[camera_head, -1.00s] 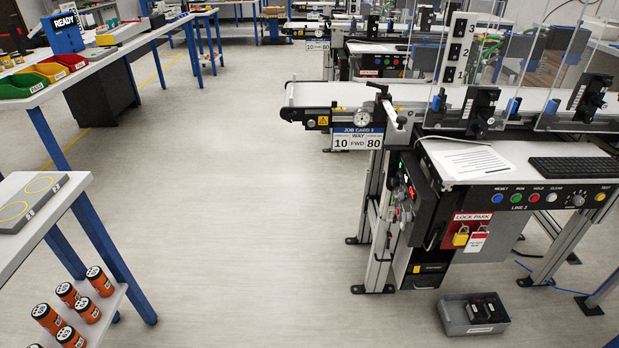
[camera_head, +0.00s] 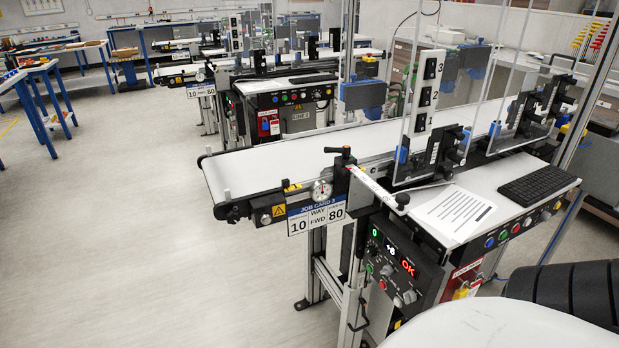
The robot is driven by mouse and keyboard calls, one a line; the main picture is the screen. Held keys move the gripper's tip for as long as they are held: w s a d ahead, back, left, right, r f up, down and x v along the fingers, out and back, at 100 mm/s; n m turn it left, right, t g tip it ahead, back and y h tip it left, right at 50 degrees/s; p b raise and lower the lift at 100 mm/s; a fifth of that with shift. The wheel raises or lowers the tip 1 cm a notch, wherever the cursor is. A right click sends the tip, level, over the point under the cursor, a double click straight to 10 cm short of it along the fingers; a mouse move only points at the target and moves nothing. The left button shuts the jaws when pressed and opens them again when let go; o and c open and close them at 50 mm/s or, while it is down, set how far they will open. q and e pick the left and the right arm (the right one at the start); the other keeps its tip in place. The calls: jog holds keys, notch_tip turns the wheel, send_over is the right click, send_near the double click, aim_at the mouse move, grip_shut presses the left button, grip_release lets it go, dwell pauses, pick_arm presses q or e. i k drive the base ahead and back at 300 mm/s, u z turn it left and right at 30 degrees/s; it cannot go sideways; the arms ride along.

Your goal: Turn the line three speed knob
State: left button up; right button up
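I cannot tell which one is the speed knob, since no legible label shows. Neither of my grippers is in view.
A worktop with a paper sheet (camera_head: 455,212) and black keyboard (camera_head: 540,184) adjoins the box on the right. Clear guard panels stand behind it. A white and black shape covers the lower right corner. Floor (camera_head: 140,230) to the left is free. Similar conveyors stand farther back.

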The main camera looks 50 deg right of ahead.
aim_at(370, 251)
jog(key=i, duration=2.25)
jog(key=z, duration=2.75)
